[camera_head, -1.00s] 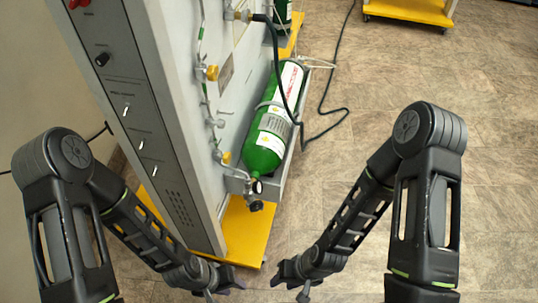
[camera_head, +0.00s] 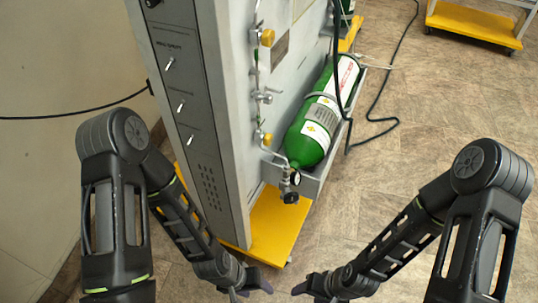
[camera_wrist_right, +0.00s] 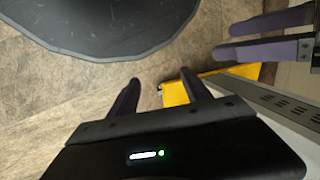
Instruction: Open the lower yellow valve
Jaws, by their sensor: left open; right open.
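The lower yellow valve (camera_head: 266,139) is a small yellow knob low on the side of the grey trainer panel (camera_head: 225,90), just left of the green cylinder's lower end. Another yellow knob (camera_head: 267,38) sits higher on the same side. My left gripper (camera_head: 262,284) is open and empty at the bottom of the head view, well below the valve. My right gripper (camera_head: 303,288) is open and empty just right of it. In the right wrist view, the right gripper's fingers (camera_wrist_right: 160,86) are spread apart, and the left gripper's fingers (camera_wrist_right: 232,38) show at upper right. The valve is not visible there.
A green cylinder (camera_head: 310,143) lies in a grey holder right of the valve, with a gauge (camera_head: 294,178) at its lower end. The yellow base (camera_head: 270,235) juts out below. A black hose (camera_head: 376,133) lies on the floor.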

